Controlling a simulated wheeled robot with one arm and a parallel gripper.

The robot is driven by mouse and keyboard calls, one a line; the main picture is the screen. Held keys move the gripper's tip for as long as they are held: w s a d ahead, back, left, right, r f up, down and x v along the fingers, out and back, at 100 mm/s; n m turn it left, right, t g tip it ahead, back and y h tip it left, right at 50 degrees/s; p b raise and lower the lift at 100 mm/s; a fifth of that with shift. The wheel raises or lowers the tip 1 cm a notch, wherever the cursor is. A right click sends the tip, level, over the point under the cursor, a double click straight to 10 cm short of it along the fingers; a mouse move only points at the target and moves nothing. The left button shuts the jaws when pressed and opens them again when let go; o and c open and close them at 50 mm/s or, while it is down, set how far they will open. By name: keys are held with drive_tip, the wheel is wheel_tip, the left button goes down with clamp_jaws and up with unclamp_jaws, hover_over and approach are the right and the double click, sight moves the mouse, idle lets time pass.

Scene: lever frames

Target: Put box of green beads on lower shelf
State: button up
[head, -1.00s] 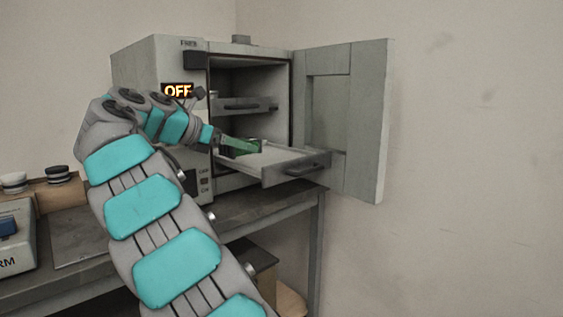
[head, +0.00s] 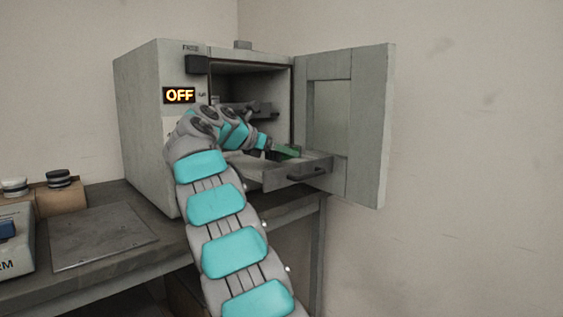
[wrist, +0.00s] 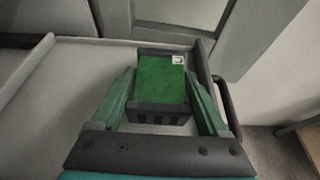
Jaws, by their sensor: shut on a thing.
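The box of green beads (wrist: 161,82) is a dark-rimmed box with a bright green top and a small white label at one corner. My gripper (wrist: 160,88) is shut on it, with one green finger along each side. In the head view my gripper (head: 286,152) is over the outer right part of the lower shelf (head: 287,176), which is pulled out of the cabinet. In the wrist view the box appears over the shelf's grey surface (wrist: 80,75), near its handle side. I cannot tell whether it touches the shelf. My arm hides the shelf's left part.
The grey cabinet (head: 145,120) shows OFF and stands on a bench. Its door (head: 370,125) is open to the right, close beyond the lower shelf. An upper shelf (head: 266,110) is inside. The lower shelf has a front handle (head: 306,174).

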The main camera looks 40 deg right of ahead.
drive_tip(key=shift+f+b, duration=0.3)
drive_tip(key=shift+f, duration=0.75)
drive_tip(key=shift+f, duration=0.1)
drive_tip(key=o, duration=1.4)
drive_tip(key=p+v, duration=0.2)
drive_tip(key=v, duration=1)
